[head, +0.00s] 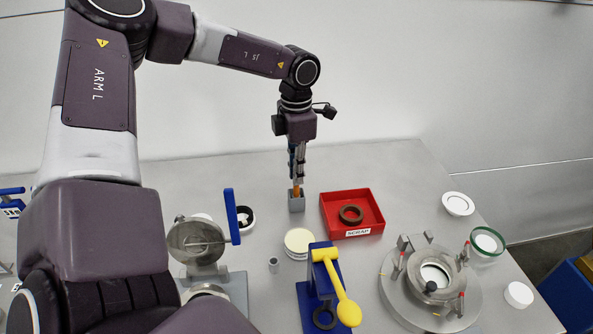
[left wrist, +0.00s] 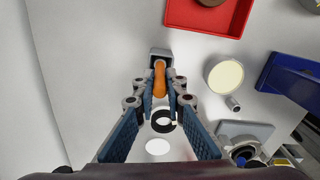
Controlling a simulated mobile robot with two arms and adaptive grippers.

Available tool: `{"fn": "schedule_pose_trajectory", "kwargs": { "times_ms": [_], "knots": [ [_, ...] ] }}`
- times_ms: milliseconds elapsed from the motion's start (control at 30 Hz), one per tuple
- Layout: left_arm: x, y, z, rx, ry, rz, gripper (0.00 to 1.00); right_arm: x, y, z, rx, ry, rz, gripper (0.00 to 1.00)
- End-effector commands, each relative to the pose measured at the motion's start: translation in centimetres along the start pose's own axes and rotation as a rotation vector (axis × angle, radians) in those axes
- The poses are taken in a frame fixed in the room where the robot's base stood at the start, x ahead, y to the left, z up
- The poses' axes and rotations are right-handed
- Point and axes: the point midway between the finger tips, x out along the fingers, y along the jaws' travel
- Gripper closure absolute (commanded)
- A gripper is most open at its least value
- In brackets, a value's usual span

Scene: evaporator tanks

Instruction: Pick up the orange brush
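The orange brush (left wrist: 160,78) stands upright in a small grey holder (head: 296,202) on the bench, left of the red scrap tray. In the left wrist view the holder (left wrist: 160,53) is at the top of the brush. My left gripper (head: 297,180) points down just above the holder. In the left wrist view its two fingers (left wrist: 161,90) lie on either side of the brush handle, very close to it. I cannot tell whether they press on it. The lower end of the brush is hidden in the holder. My right gripper is in neither view.
The red scrap tray (head: 374,222) holding a brown ring (head: 350,214) stands just right of the holder. A cream-topped round dish (head: 299,241), a blue stand with a yellow lever (head: 343,299) and a metal flange (head: 398,282) stand nearer. A wall rises behind the bench.

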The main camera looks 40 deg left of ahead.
Motion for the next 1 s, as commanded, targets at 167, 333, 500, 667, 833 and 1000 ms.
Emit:
{"fn": "schedule_pose_trajectory", "kwargs": {
  "times_ms": [167,333,500,667,833,1000],
  "knots": [
    [0.0,0.0,0.0,0.000,0.000,0.000,1.00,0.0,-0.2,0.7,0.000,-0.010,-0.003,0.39],
    [-0.2,0.0,0.0,0.000,-0.001,0.001,1.00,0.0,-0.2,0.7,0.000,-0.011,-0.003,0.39],
    [-1.2,0.1,0.1,0.000,-0.003,0.003,1.00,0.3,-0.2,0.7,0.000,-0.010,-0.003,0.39],
    [-3.7,0.1,0.1,0.000,-0.005,0.005,1.00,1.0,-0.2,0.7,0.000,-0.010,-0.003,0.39],
    [-7.9,0.1,0.2,-0.002,-0.006,0.006,1.00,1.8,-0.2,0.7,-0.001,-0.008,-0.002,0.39],
    [-12.9,0.1,0.1,-0.001,-0.005,0.006,1.00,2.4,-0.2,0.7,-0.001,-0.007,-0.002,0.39]
  ]
}}
